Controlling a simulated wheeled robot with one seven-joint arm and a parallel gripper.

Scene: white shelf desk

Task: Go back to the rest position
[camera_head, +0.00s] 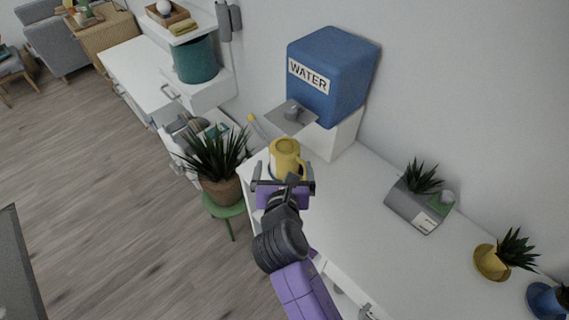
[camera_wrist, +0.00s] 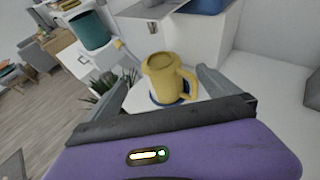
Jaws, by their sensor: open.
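My gripper (camera_head: 284,186) is over the left end of the white desk, just in front of a yellow mug. Its jaws are open with nothing between them that I can see. The yellow mug (camera_head: 285,157) stands upright on a blue round base, below the spout of the blue water dispenser (camera_head: 335,75). In the wrist view the mug (camera_wrist: 163,78) is ahead of the fingers (camera_wrist: 165,90), with its handle to the right. It looks apart from both fingers. The mug's lower part is partly hidden by my gripper in the head view.
A potted plant (camera_head: 220,165) on a green stool stands left of the desk. A teal pot (camera_head: 195,62) is at the back left. The wooden floor at left is open.

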